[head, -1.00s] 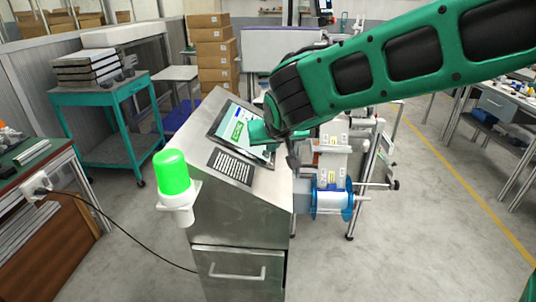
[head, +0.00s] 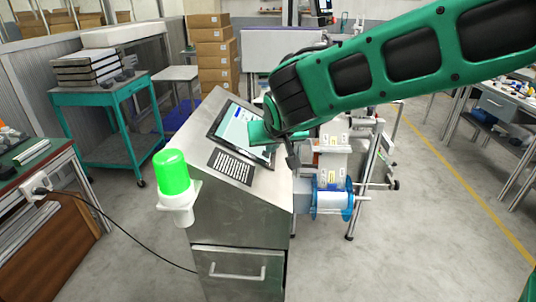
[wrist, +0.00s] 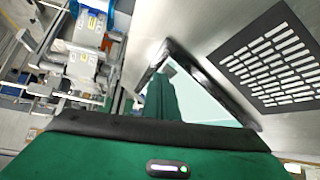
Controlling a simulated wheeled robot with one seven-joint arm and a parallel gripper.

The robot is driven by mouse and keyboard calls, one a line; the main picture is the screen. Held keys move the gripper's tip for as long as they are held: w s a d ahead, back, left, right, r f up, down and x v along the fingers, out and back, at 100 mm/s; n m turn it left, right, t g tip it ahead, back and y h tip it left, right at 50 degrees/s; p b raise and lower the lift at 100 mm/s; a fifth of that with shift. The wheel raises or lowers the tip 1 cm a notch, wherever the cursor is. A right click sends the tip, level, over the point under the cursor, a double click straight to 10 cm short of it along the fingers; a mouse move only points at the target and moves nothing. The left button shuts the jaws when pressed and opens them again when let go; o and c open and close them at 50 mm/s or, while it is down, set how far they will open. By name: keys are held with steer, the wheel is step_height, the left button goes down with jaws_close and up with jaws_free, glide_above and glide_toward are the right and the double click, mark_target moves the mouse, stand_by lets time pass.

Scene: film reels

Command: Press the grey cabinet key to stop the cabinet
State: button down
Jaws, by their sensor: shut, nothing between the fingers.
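The grey metal cabinet (head: 235,225) stands upright with a tilted screen (head: 232,130) set in its sloping top. The screen is pale with a blue strip at its upper edge. I cannot make out a grey key on it. My gripper (head: 256,132) is shut and empty, its tip over the right part of the screen and hiding some of it. In the wrist view my gripper (wrist: 160,95) points at the screen (wrist: 205,100); I cannot tell whether it touches. A green lamp (head: 173,172) on the cabinet's left side is lit.
A slotted dark panel (head: 231,167) lies below the screen; it also shows in the wrist view (wrist: 270,62). A blue-flanged reel (head: 332,200) stands right of the cabinet. A teal table (head: 105,95) is at the left. The floor at the right is open.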

steer(key=shift+d+r, duration=0.3)
steer(key=shift+r, duration=0.3)
steer(key=shift+r, duration=0.1)
steer(key=d+r, duration=0.1)
steer(key=r, duration=0.1)
steer(key=d+r, duration=0.1)
steer(key=r, duration=0.1)
steer(key=shift+d+r, duration=0.1)
steer(key=shift+d, duration=0.2)
stand_by(0.5)
